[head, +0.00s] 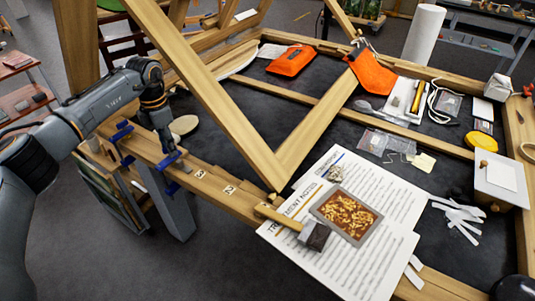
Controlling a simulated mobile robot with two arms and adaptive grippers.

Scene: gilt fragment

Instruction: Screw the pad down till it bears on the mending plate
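My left gripper (166,143) points down over the wooden front rail (215,183) at the left. Its fingertips are at or just above a blue clamp (170,161) on the rail. They are dark and small, so I cannot tell whether they are shut on the clamp's handle or apart. More blue clamp parts (122,131) sit to the left along the same rail. The pad and the mending plate cannot be made out; the clamp and gripper may hide them.
A wooden easel-like frame (225,115) rises beside the gripper. Printed sheets (345,255), a gilt sample (346,215) and a wooden-handled mallet or brush (313,236) lie to the right. Orange pouches (291,60), bags and a yellow tin (481,143) lie farther back.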

